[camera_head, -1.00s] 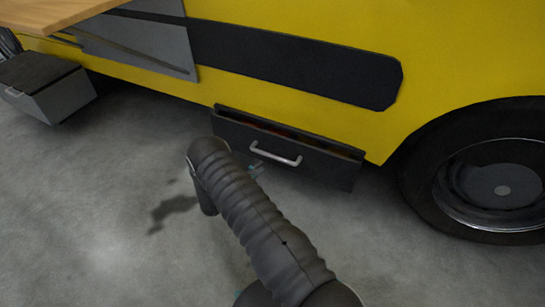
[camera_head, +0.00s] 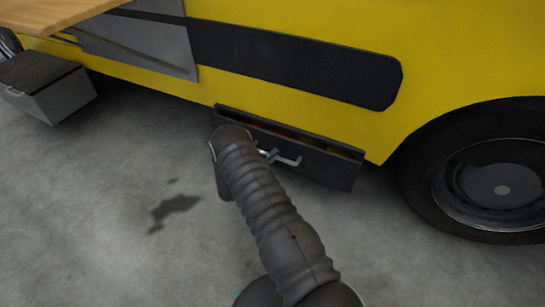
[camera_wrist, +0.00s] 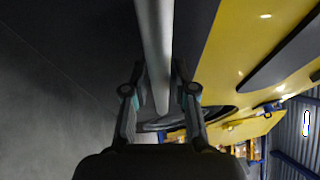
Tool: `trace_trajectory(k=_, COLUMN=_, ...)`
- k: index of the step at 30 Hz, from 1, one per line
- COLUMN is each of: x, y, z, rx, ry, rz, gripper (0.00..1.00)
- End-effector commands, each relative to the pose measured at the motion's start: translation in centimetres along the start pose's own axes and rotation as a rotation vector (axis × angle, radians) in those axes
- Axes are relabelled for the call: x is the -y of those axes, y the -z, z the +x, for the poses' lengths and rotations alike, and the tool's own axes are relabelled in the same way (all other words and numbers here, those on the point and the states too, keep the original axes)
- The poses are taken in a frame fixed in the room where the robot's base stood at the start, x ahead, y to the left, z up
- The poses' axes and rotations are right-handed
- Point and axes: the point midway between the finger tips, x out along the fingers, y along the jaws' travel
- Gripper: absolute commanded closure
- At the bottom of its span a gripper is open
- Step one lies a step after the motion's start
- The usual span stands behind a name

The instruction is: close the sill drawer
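The sill drawer (camera_head: 325,168) is a dark box front low on the yellow vehicle, standing partly open with a dark gap along its top. Its silver bar handle (camera_head: 290,161) is partly hidden by my arm. In the wrist view the handle (camera_wrist: 155,50) runs down between the two fingers of my gripper (camera_wrist: 160,95). The fingers stand apart on either side of the bar, with room visible beside it. In the head view my gripper is mostly hidden behind my arm, with a bit of it showing at the handle.
The yellow vehicle (camera_head: 460,60) rises behind the drawer. A black wheel (camera_head: 500,185) stands to the right. A grey box (camera_head: 55,95) with a handle juts out at the left, under a wooden top (camera_head: 45,12).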

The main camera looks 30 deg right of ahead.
Motion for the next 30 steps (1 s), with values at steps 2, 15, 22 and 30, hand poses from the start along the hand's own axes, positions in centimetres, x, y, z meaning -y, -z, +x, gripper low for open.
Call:
trace_trajectory(k=2, x=0.0, y=0.0, z=0.0, rx=0.000, ry=0.000, rz=0.000, gripper=1.00)
trace_trajectory(k=15, x=-0.8, y=-0.6, z=1.5, rx=-0.002, ry=0.000, rz=0.002, gripper=1.00)
trace_trajectory(k=22, x=-0.7, y=-1.4, z=3.1, rx=0.002, ry=-0.001, rz=0.002, gripper=1.00)
trace_trajectory(k=30, x=-0.7, y=-1.3, z=3.3, rx=0.000, ry=-0.001, rz=0.002, gripper=0.63)
